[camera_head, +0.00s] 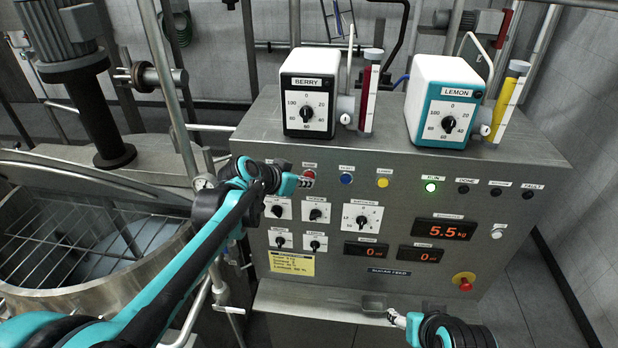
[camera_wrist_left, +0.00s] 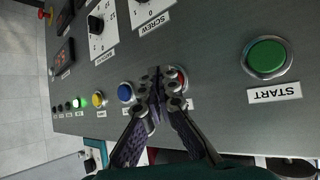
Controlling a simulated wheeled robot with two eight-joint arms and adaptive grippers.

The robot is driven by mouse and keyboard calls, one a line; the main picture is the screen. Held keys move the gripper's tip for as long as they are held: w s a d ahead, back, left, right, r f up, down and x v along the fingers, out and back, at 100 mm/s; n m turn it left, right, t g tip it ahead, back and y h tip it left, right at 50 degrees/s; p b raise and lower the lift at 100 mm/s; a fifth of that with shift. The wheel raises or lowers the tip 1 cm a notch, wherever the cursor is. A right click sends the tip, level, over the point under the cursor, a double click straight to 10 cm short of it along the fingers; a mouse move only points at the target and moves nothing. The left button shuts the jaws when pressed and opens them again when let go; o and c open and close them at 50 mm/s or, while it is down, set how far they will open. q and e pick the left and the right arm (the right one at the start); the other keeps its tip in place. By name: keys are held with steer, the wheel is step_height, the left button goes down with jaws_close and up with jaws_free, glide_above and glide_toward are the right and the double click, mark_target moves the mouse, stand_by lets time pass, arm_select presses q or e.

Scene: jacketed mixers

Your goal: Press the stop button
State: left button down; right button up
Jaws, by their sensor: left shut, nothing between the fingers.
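The red button (camera_head: 309,175) sits in the top row of the steel control panel, left of the blue button (camera_head: 346,178). Its small label is hard to read. My left gripper (camera_head: 304,182) is shut and empty, its tips just in front of the panel at the red button. In the left wrist view, the shut fingertips (camera_wrist_left: 161,84) cover part of the red button (camera_wrist_left: 181,77); I cannot tell whether they touch it. The green START button (camera_wrist_left: 267,57) is clear of the fingers. My right gripper (camera_head: 397,318) is low in front of the panel, its jaws too small to judge.
A yellow button (camera_head: 383,183) and the lit green RUN lamp (camera_head: 430,187) lie farther right. A red mushroom button (camera_head: 463,280) sits low right. BERRY (camera_head: 308,92) and LEMON (camera_head: 447,100) dosing units stand on top. A mixing vessel (camera_head: 75,290) with a grid is at left.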

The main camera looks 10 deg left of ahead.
arm_select(q)
steer(key=shift+w, duration=0.25)
steer(key=shift+s, duration=0.1)
stand_by(0.5)
steer(key=shift+s, duration=0.8)
steer(key=s, duration=0.5)
steer(key=shift+a+p, duration=0.1)
steer(key=shift+p, duration=0.2)
stand_by(0.4)
